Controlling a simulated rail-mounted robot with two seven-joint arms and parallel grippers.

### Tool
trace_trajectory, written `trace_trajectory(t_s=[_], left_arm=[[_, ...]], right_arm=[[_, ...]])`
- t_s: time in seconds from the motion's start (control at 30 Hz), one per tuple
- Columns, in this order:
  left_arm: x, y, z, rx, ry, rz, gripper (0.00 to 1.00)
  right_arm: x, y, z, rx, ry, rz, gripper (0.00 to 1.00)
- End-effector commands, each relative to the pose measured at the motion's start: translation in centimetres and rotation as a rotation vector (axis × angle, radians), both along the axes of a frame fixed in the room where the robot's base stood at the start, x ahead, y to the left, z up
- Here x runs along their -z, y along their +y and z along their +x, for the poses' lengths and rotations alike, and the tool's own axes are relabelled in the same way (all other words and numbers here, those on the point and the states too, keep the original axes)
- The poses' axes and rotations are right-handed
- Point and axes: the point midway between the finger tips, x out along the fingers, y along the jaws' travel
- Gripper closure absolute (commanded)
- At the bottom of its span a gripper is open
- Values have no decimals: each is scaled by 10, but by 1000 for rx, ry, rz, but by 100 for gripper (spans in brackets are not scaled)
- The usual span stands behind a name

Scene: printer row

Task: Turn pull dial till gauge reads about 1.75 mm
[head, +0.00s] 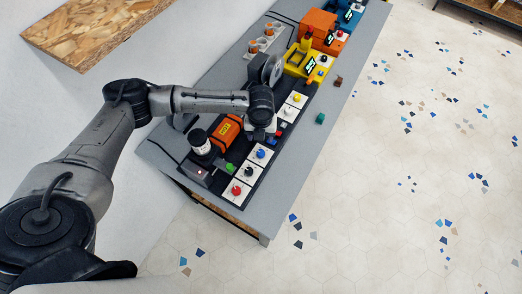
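My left arm reaches in from the left, and its gripper (259,134) points down over the row of white dial panels. The wrist hides most of it, so I cannot see its fingers clearly or whether they touch a dial. Near it are a blue dial (261,154), a dark dial (248,171) and a red dial (237,190); a yellow dial (297,98) sits beyond the wrist. I cannot tell which one is the pull dial. An orange box (224,131) with a yellow display stands left of the gripper; no gauge reading is legible. My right gripper is out of view.
A black and white cylinder (201,141) stands beside the orange box. Yellow (301,63), orange (320,28) and blue (349,13) machines stand farther along the grey bench (305,130). A wooden board (95,30) is upper left.

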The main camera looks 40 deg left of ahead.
Motion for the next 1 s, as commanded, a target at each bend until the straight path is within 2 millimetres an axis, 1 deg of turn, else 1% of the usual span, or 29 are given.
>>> trace_trajectory(t_s=[0.3,0.53,0.7,0.8,1.0], left_arm=[[59,0,-1,-2,2,2,42],[95,0,-1,-1,1,2,42],[112,0,0,-3,0,2,42],[118,0,0,-2,0,2,42],[122,0,0,-1,-2,1,42]], right_arm=[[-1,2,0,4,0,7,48],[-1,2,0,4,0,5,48],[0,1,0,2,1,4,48],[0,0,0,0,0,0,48],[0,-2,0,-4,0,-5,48]])
